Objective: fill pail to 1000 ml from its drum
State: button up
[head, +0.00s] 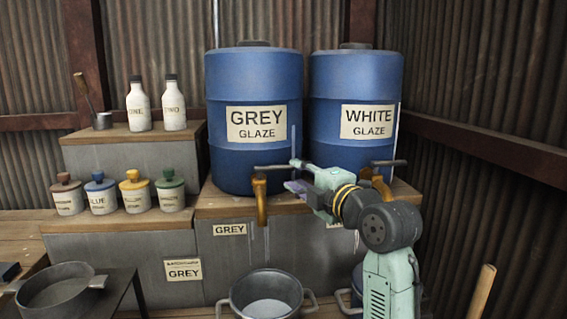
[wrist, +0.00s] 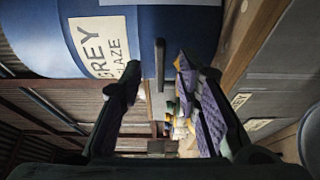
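The blue GREY glaze drum (head: 253,100) stands on a ledge at the back. Its brass tap (head: 260,200) points down at the front, with a dark lever (head: 270,167) lying across the top. A grey metal pail (head: 266,284) with side handles stands below the tap; pale material shows inside, and its level in ml cannot be read. My gripper (head: 299,177) is at the right end of the lever. In the wrist view my gripper (wrist: 155,82) is open, with the dark lever (wrist: 160,65) between its fingers, apparently touching neither. No falling stream is visible.
The WHITE glaze drum (head: 355,95) stands to the right, its tap partly behind my arm. A second pail (head: 343,299) is mostly hidden. Lidded jars (head: 103,196) and white bottles (head: 138,107) stand left. A pan (head: 60,290) sits front left. A card (head: 183,269) reads GREY.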

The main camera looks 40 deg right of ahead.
aim_at(287, 169)
jog(key=w, duration=0.2)
jog(key=w+p, duration=0.1)
jog(key=w, duration=0.1)
jog(key=w+d, duration=0.1)
jog(key=w, duration=0.1)
jog(key=shift+w+p, duration=0.1)
jog(key=shift+p, duration=0.25)
grip_shut()
dwell(0.5)
